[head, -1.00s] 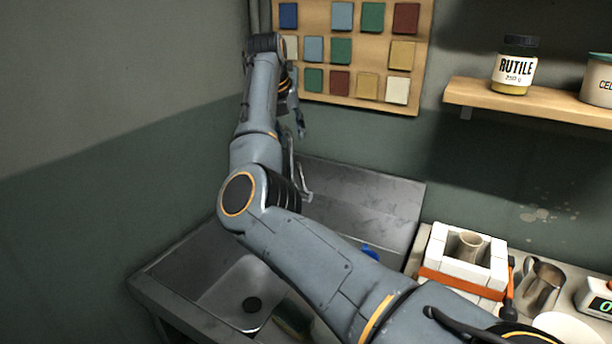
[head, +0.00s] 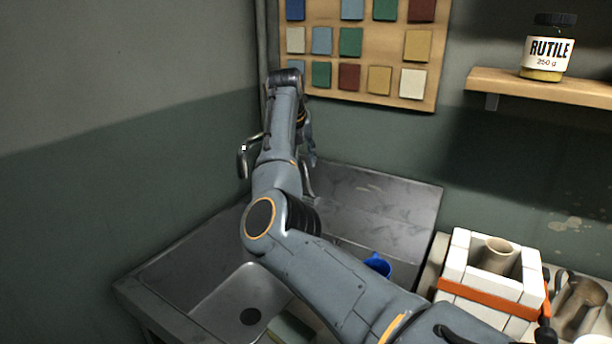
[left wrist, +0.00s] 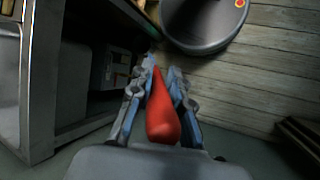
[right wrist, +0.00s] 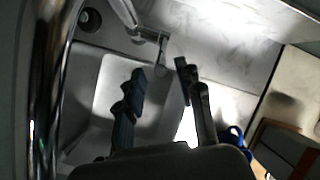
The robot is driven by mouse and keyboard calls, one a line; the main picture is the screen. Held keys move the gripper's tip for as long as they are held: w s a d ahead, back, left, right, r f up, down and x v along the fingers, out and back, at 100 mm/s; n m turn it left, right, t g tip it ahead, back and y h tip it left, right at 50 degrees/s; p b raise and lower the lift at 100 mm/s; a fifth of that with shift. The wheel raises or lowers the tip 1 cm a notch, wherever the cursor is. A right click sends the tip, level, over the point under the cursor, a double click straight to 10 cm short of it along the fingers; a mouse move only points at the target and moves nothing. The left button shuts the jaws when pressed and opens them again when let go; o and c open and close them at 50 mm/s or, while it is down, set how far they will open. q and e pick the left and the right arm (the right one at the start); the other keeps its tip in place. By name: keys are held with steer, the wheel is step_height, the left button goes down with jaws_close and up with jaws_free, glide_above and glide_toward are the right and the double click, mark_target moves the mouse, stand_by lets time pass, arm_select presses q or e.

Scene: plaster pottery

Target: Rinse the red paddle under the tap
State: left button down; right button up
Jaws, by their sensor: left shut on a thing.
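The red paddle (left wrist: 163,118) shows in the left wrist view, between the fingers of my left gripper (left wrist: 160,80), which is shut on it. It is above the floor, away from the sink; the head view does not show it. The tap has a curved metal spout (head: 244,158), left of my right arm in the head view. In the right wrist view a metal tap part (right wrist: 161,52) is just beyond my right gripper (right wrist: 160,75), whose fingers are apart and empty. In the head view my right gripper (head: 309,145) is partly hidden by its arm.
The sink basin (head: 225,300) lies below the tap. A blue vessel (head: 378,264) stands at its right. Tiles hang on a board (head: 330,75).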

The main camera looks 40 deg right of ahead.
mark_target(306, 177)
steer(key=p+x, duration=0.1)
steer(key=x, duration=0.6)
steer(key=shift+w+d+f, duration=0.1)
steer(key=shift+d+f, duration=0.05)
steer(key=shift+d, duration=0.05)
jaws_close()
